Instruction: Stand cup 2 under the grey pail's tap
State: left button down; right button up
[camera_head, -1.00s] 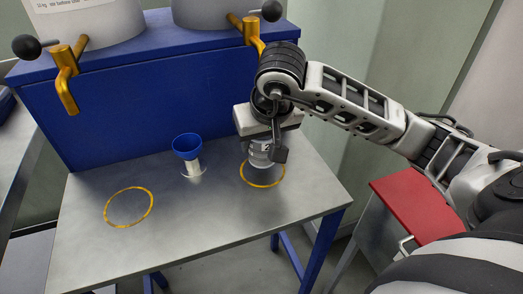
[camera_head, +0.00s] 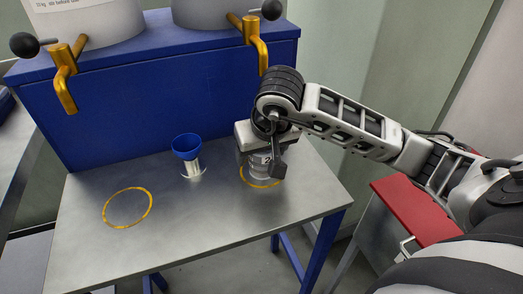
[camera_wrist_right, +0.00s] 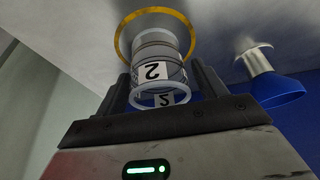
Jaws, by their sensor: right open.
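Cup 2 (camera_head: 261,166) is a pale cup with a black 2 on a white label. It stands upright inside the right yellow ring (camera_head: 262,186) on the metal table, below the right tap (camera_head: 260,52). My right gripper (camera_head: 262,158) is above and around the cup. The right wrist view shows cup 2 (camera_wrist_right: 157,66) between the two spread fingers of my right gripper (camera_wrist_right: 165,92). Two pails stand on the blue stand, a left one (camera_head: 90,24) and a right one (camera_head: 205,12); their tops are cut off. My left gripper is out of view.
A blue funnel-topped piece (camera_head: 187,149) stands just left of cup 2. The left yellow ring (camera_head: 127,208) is empty, in front of the left tap (camera_head: 64,80). The blue stand (camera_head: 160,105) rises behind. A red-topped cabinet (camera_head: 415,208) is at the right.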

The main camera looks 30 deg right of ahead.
jog(key=shift+r+p, duration=0.3)
pick_arm(q)
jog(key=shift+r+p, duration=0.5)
jog(key=shift+p, duration=0.3)
pick_arm(e)
jog(key=v, duration=1.1)
jog(key=shift+s+r, duration=0.3)
jog(key=shift+r, duration=0.05)
jog(key=shift+a, duration=0.1)
